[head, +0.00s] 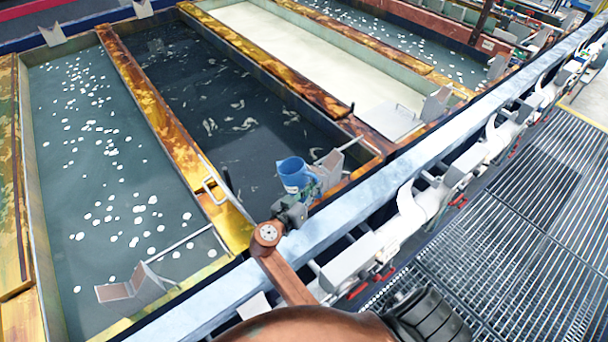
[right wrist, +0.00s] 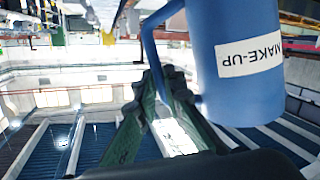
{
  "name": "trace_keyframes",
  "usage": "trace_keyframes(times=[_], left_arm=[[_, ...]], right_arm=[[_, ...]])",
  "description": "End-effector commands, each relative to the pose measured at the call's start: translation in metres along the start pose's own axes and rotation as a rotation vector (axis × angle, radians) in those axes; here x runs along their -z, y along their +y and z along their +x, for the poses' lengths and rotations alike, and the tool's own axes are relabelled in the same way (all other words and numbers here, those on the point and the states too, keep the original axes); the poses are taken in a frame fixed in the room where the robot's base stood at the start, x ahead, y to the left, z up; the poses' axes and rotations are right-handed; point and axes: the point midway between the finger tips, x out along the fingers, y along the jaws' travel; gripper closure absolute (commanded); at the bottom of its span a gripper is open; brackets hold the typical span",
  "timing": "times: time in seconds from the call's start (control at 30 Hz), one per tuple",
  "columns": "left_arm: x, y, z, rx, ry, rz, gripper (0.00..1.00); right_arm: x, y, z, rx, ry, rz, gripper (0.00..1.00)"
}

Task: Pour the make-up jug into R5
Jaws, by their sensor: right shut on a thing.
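The blue make-up jug (head: 290,171) is held above the near end of a dark-liquid tank (head: 225,150) in the head view. It looks roughly upright, with its open top facing up. My right gripper (head: 306,194) is shut on the jug's handle. In the right wrist view the gripper fingers (right wrist: 165,85) close around the handle, beside the jug body (right wrist: 240,90), whose white MAKE-UP label appears upside down. No R5 mark is readable, so I cannot tell which tank is R5. My left gripper is not in view.
A pale-liquid tank (head: 290,45) lies to the right of the dark one, and a teal tank with white floating balls (head: 95,180) to its left. Yellow, stained dividers (head: 160,120) separate them. A metal rail (head: 430,165) runs along the near edge, with grating (head: 510,220) beyond.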

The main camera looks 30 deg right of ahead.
Motion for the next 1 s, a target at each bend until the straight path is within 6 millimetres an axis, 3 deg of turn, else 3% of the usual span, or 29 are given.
trace_keyframes(times=[0.17,0.4,0.5,0.83,1.0], left_arm=[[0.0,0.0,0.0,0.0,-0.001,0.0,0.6],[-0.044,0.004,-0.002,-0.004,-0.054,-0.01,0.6],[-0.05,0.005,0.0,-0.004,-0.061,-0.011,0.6],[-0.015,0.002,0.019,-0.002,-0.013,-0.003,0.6],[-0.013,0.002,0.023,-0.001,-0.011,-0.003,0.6]], right_arm=[[0.0,-0.001,-0.001,0.002,0.001,0.0,1.0],[0.0,-0.002,-0.002,0.006,0.002,0.004,1.0],[-0.003,0.001,-0.001,0.009,0.003,0.029,1.0],[-0.022,0.025,0.003,0.035,0.002,0.214,1.0],[-0.026,0.031,0.004,0.047,0.003,0.278,1.0]])
